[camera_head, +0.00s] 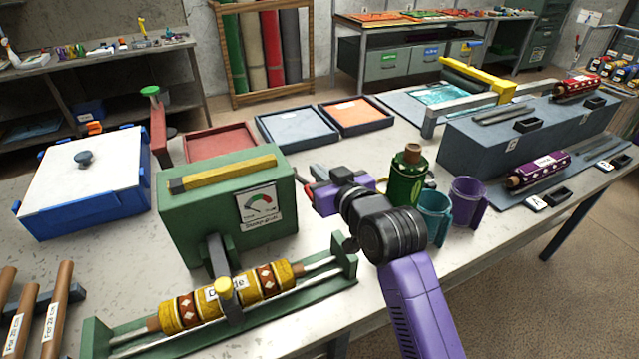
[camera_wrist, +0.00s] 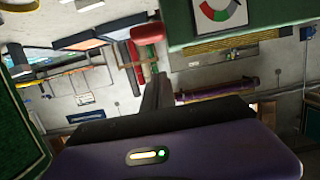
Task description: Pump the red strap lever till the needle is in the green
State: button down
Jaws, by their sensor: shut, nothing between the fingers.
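The green machine box (camera_head: 200,222) stands mid-table. Its dial (camera_head: 259,206) has a red, grey and green arc; I cannot read the needle surely. A lever with a red end (camera_head: 308,192) is at the box's right side; the red end also shows in the wrist view (camera_wrist: 147,33). My gripper (camera_head: 321,188) is right of the box, close to this red end, its fingers pointing left. In the wrist view the fingers (camera_wrist: 157,92) are together and empty, just short of the red end. I cannot tell whether they touch it.
A patterned roll (camera_head: 190,311) lies in the green frame in front. A dark green bottle (camera_head: 408,178), a teal mug (camera_head: 434,218) and a purple mug (camera_head: 466,203) stand close right of my gripper. A blue box with white lid (camera_head: 85,170) is left.

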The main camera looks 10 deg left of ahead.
jog(key=shift+f+p, duration=0.3)
jog(key=shift+f, duration=1.75)
notch_tip(320, 180, down, 8)
jog(key=s+d+t+y+b, duration=0.1)
jog(key=s+t+b, duration=0.1)
jog(key=b, duration=1.4)
jog(key=shift+f+y, duration=0.2)
jog(key=shift+y, duration=0.2)
jog(key=shift+d, duration=0.1)
